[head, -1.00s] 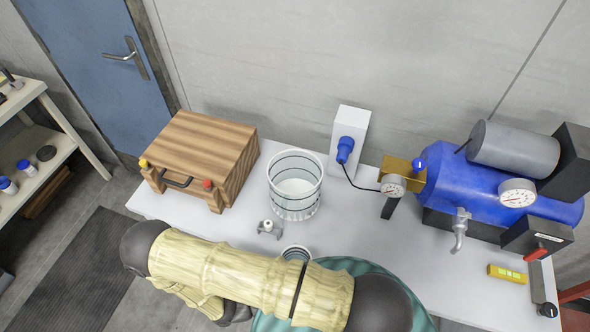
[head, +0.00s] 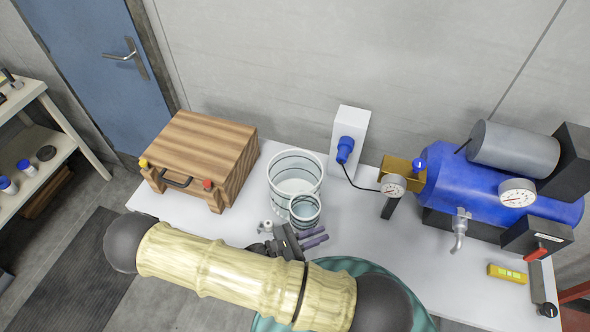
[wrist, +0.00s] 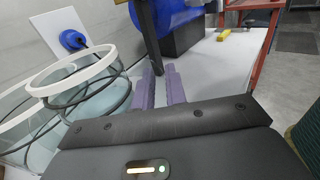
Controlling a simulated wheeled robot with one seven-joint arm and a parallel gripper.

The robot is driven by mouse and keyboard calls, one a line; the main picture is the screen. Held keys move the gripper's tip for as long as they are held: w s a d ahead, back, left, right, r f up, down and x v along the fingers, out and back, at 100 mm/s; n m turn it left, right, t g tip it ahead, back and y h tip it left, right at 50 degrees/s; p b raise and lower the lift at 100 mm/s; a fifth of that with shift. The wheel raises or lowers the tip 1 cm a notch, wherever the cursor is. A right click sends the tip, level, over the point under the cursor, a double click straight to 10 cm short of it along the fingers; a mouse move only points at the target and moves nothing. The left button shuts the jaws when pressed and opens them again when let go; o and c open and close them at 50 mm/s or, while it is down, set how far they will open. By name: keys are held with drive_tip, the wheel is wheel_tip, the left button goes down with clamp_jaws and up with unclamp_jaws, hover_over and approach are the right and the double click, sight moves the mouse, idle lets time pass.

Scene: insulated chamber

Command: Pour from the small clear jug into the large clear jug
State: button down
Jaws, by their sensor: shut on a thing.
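The large clear jug (head: 289,176) has a white rim and dark bands and stands on the white table, left of the middle. The small clear jug (head: 304,211) shows in front of it and overlaps its front right side in the head view. It looks close to upright, with pale bluish contents. My gripper (head: 318,237), with purple fingers, is shut on the small jug just below it in the picture; the exact grip is hard to see. In the wrist view the small jug (wrist: 78,92) is left of the fingers (wrist: 162,85), and the large jug (wrist: 18,118) is partly cut off behind it.
A wooden box (head: 200,155) stands left of the large jug. A small metal fitting (head: 266,226) lies near my gripper. A white block with a blue plug (head: 346,148) and a blue tank (head: 465,190) with gauges stand right.

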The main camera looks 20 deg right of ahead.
drive_tip(key=shift+r, duration=0.1)
drive_tip(key=w+r+n, duration=0.3)
drive_tip(key=r+n, duration=0.1)
drive_tip(key=r, duration=0.3)
drive_tip(key=w+r+n+g+y, duration=0.1)
drive_tip(key=w+r+n, duration=0.3)
drive_tip(key=r, duration=0.2)
drive_tip(key=shift+d+r, duration=0.25)
drive_tip(key=shift+r, duration=0.1)
idle(0.3)
drive_tip(key=shift+w+n+g+y, duration=0.4)
drive_tip(key=shift+w+n+g, duration=0.5)
drive_tip(key=shift+n, duration=0.7)
idle(1.2)
drive_tip(key=shift+w+d+r+n, duration=0.1)
drive_tip(key=shift+w+r+n, duration=0.6)
drive_tip(key=shift+w, duration=0.15)
idle(0.6)
drive_tip(key=shift+w+f+n, duration=0.1)
drive_tip(key=shift+w+n, duration=0.2)
drive_tip(key=shift+w, duration=0.3)
drive_tip(key=shift+w+d+f+n, duration=0.15)
drive_tip(key=shift+w+n, duration=0.25)
drive_tip(key=shift+w, duration=0.5)
